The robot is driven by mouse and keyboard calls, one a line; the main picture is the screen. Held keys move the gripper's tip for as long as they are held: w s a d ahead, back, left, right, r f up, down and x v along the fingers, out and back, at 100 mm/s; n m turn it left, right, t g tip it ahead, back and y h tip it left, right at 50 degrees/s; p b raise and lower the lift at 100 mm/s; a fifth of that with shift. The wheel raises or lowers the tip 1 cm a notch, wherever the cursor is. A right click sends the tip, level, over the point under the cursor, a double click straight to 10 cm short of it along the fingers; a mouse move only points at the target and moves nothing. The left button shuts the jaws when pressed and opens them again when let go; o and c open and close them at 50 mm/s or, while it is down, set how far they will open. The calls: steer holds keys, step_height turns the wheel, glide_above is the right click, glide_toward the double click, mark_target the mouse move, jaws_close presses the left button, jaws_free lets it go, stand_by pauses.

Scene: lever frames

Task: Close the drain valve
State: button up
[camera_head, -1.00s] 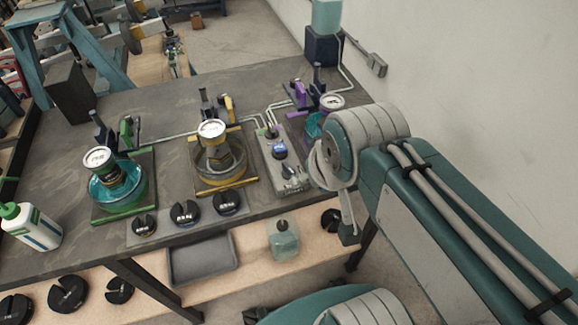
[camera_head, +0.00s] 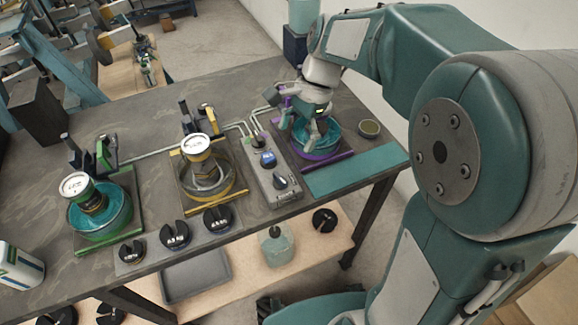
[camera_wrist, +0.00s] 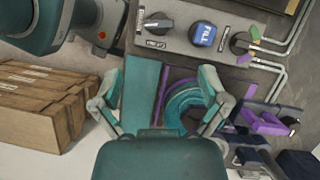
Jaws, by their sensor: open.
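A grey valve panel (camera_head: 268,180) lies on the bench with a black knob (camera_head: 281,182), a blue knob (camera_head: 268,159) and a farther knob (camera_head: 258,140). In the wrist view the blue knob (camera_wrist: 203,34) reads FILL, and the black knob (camera_wrist: 158,24) has a label too small to read. The third knob (camera_wrist: 241,43) is beside a purple part. I cannot tell which is the drain valve. My gripper (camera_head: 314,132) is above the purple-based basin (camera_head: 320,155), right of the panel. In the wrist view my gripper (camera_wrist: 160,88) is open and empty, its fingers apart, touching no knob.
A teal mat (camera_head: 350,172) and a small round dish (camera_head: 369,128) lie at the bench's right end. Yellow (camera_head: 207,180) and green (camera_head: 100,215) basin stations stand left of the panel. Thin pipes (camera_head: 235,127) run behind.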

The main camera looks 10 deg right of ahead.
mark_target(280, 177)
steer(key=x, duration=1.1)
steer(key=shift+r, duration=0.1)
steer(key=c, duration=1.2)
